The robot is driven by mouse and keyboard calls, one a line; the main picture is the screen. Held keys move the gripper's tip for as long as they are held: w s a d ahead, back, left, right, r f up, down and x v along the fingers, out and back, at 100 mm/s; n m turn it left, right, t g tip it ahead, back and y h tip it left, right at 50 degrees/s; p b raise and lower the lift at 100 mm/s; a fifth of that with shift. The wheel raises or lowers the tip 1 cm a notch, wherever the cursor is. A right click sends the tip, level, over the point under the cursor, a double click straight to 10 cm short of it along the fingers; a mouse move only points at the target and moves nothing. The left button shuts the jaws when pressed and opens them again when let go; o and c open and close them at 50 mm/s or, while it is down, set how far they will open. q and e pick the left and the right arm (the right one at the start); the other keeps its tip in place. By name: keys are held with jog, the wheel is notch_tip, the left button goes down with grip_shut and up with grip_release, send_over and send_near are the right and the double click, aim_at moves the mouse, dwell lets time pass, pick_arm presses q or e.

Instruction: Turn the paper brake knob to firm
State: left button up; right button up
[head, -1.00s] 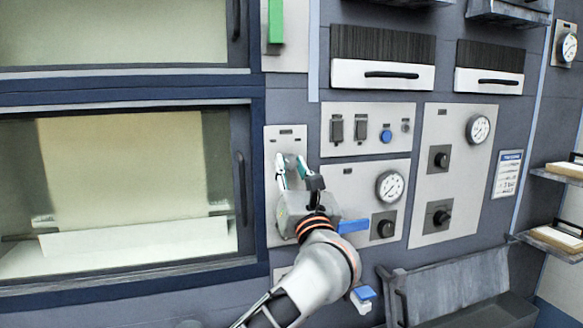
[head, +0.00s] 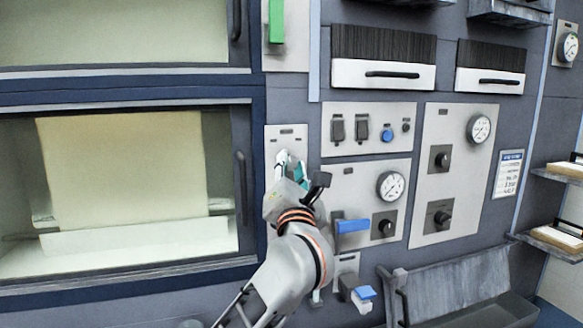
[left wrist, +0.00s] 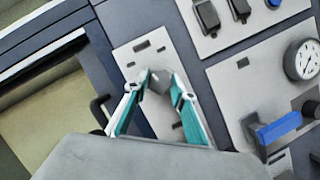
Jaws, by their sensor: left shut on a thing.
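The knob (left wrist: 160,82), a small grey one, sits on a narrow light-grey vertical panel (head: 286,136) right of the lower window. My left gripper (left wrist: 163,80) is shut on it, with one teal-and-white finger on each side. In the head view my left gripper (head: 291,160) reaches the panel from below, and its fingers mostly hide the knob. The panel also shows in the wrist view (left wrist: 143,52). Its markings are too small to read, so the knob's setting cannot be told. My right gripper is not in view.
A blue lever handle (head: 353,226) sticks out close to the right of my gripper; it also shows in the wrist view (left wrist: 278,128). A gauge (head: 391,186) and black knobs sit further right. The window's dark handle (head: 241,188) is close on the left.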

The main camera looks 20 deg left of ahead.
pick_arm(q)
jog(key=m+h, duration=0.1)
jog(key=m, duration=0.2)
jog(key=m+g+h, duration=0.1)
jog(key=m+h, duration=0.1)
jog(key=m, duration=0.1)
jog(key=shift+a+r+m, duration=0.1)
jog(key=shift+r+m, duration=0.1)
jog(key=shift+m, duration=0.2)
jog(key=m+g, duration=0.1)
jog(key=m, duration=0.2)
jog(key=shift+m+h, duration=0.3)
jog(key=shift+m+g, duration=0.6)
jog(key=shift+m, duration=1)
jog(key=o, duration=1.1)
